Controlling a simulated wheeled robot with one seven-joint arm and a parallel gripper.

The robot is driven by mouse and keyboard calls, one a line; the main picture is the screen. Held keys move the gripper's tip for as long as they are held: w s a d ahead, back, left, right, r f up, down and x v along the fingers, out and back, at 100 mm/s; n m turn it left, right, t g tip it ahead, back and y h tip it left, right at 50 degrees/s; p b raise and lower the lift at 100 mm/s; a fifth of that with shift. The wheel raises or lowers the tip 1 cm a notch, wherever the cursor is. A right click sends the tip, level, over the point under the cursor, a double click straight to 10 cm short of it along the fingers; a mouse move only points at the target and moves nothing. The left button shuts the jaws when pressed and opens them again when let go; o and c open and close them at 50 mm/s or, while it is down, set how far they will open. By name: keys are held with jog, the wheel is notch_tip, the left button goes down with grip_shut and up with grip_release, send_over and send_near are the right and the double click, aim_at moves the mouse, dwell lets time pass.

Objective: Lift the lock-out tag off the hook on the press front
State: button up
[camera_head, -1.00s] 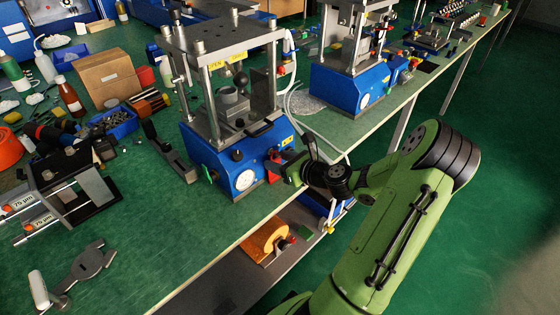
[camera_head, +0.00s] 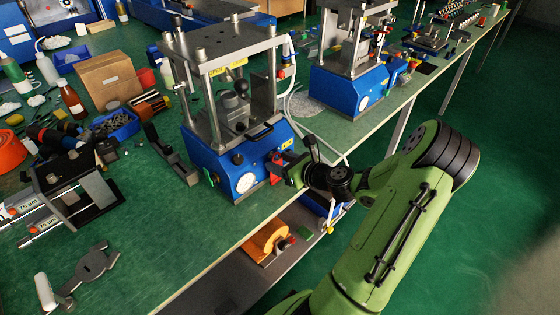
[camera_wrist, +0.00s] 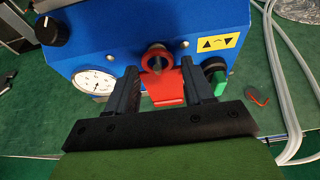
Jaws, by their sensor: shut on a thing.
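The red lock-out tag (camera_wrist: 163,88) is in front of the blue press front in the wrist view, its ring around or against the grey hook peg (camera_wrist: 156,58). I cannot tell whether the ring is clear of the peg. My gripper (camera_wrist: 165,83) is shut on the tag's lower body, one dark finger on each side. In the head view the tag (camera_head: 275,173) shows as a small red patch at the press's front right, with my gripper (camera_head: 282,172) beside it. The blue press (camera_head: 232,150) stands upright on the bench.
A white dial gauge (camera_wrist: 93,80) and a black knob (camera_wrist: 50,30) sit left of the tag on the press front. Clear hoses (camera_wrist: 285,80) run further right. The green floor in front of the bench is open.

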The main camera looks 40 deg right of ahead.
jog(key=shift+s, duration=0.3)
jog(key=shift+r, duration=0.1)
jog(key=shift+s+r+p, duration=0.25)
jog(key=shift+s+p, duration=0.1)
jog(key=shift+p, duration=0.25)
jog(key=shift+s, duration=0.1)
jog(key=v, duration=0.1)
jog(key=p+v, duration=0.1)
jog(key=v, duration=0.3)
jog(key=shift+s+f, duration=0.1)
jog(key=shift+f, duration=0.3)
dwell(0.7)
dwell(0.5)
